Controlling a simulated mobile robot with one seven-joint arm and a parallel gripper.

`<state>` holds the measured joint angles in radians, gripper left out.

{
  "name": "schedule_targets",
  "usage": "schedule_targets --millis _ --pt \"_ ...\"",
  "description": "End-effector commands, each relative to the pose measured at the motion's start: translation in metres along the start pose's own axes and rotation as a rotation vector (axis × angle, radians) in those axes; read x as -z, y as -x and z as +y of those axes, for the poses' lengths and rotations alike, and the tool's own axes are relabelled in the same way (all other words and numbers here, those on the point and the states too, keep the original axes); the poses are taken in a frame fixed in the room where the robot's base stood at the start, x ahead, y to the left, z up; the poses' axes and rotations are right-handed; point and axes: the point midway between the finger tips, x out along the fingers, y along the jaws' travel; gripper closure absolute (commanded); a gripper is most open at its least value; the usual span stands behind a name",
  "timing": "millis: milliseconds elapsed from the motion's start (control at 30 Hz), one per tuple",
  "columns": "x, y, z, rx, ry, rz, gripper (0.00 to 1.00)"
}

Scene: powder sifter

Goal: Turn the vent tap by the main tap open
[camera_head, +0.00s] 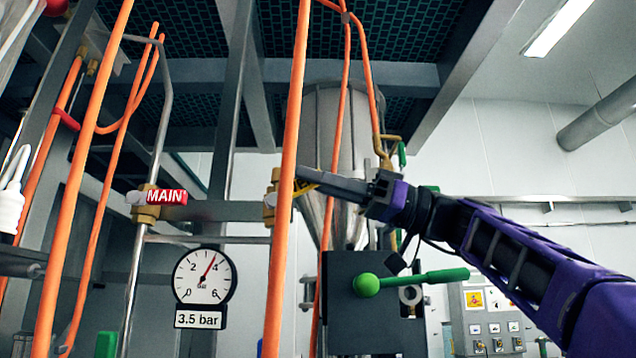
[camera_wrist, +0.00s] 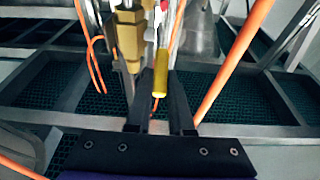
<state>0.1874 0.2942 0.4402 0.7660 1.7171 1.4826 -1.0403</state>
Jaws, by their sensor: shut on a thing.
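The main tap (camera_head: 147,213) is a brass valve on a steel pipe at left, with a red "MAIN" lever (camera_head: 166,196) pointing right. To its right, a brass valve (camera_head: 269,203) that appears to be the vent tap is partly hidden by an orange hose. My gripper (camera_head: 305,181) reaches in from the right and is shut on a yellow handle (camera_head: 303,188) beside that valve. In the wrist view, the yellow handle (camera_wrist: 160,80) stands between my dark fingers (camera_wrist: 161,100). A brass body (camera_wrist: 128,40) shows just left of it. The handle's exact angle is hard to tell.
An orange hose (camera_head: 289,150) hangs in front of the valve, close to my fingertips. A gauge (camera_head: 205,277) marked 3.5 bar sits below left. A green-handled lever (camera_head: 430,278) on a dark box is below my wrist. A metal hopper (camera_head: 345,130) stands behind.

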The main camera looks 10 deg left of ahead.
Motion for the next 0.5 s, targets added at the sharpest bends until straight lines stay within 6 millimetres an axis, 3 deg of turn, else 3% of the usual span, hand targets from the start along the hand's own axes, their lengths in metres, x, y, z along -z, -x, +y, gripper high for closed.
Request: schedule_targets --millis 500 --pt "0.0011 -0.0014 0.0002 0.000 0.000 -0.040 1.00"
